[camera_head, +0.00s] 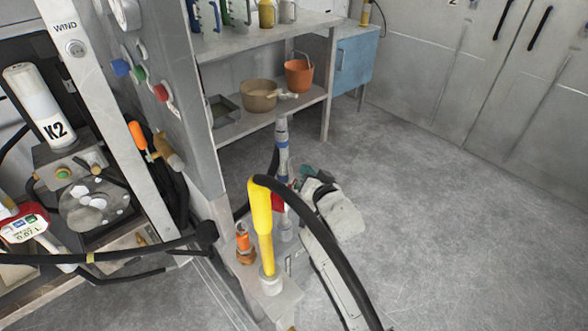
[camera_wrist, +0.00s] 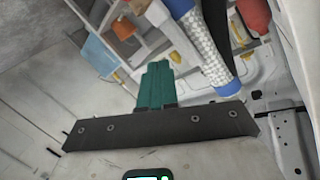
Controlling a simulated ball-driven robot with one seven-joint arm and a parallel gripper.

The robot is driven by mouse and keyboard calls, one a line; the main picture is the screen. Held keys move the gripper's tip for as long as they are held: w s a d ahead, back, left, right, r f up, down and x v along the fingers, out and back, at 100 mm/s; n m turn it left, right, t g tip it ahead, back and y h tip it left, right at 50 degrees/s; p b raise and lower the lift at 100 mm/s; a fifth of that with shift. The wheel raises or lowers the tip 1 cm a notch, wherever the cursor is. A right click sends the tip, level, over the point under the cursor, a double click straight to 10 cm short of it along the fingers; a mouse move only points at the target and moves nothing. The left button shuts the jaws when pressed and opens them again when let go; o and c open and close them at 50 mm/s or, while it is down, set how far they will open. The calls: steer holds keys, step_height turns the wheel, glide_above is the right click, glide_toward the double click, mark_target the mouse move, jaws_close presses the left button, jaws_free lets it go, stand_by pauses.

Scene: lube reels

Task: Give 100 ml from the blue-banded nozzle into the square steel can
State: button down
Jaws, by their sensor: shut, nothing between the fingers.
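The blue-banded nozzle (camera_head: 282,146) is a grey tube standing upright in front of the shelf. In the wrist view its braided tube (camera_wrist: 203,45) with blue ends shows to the right of my fingers. A square grey open container (camera_head: 223,104), which looks like the square steel can, sits at the left end of the lower shelf. Its inside is dark. My gripper (camera_head: 308,172) is just right of the nozzle; its teal fingers (camera_wrist: 155,82) are closed together with nothing between them. Whether they touch the nozzle cannot be told. The nozzle's lower part is partly hidden.
A yellow nozzle (camera_head: 262,222) with a black hose and an orange nozzle (camera_head: 243,242) stand in front. A tan bowl (camera_head: 258,95) and an orange bucket (camera_head: 299,75) share the lower shelf. A red-handled meter (camera_head: 24,226) is at left. The floor at right is clear.

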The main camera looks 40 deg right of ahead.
steer(key=s+p, duration=0.1)
steer(key=p, duration=0.1)
steer(key=s+d+r+p, duration=0.1)
steer(key=p, duration=0.2)
steer(key=s+d+p, duration=0.1)
steer(key=s+p, duration=0.1)
steer(key=shift+s+r+p, duration=0.1)
steer(key=shift+r+p, duration=0.2)
steer(key=shift+p, duration=0.05)
stand_by(0.7)
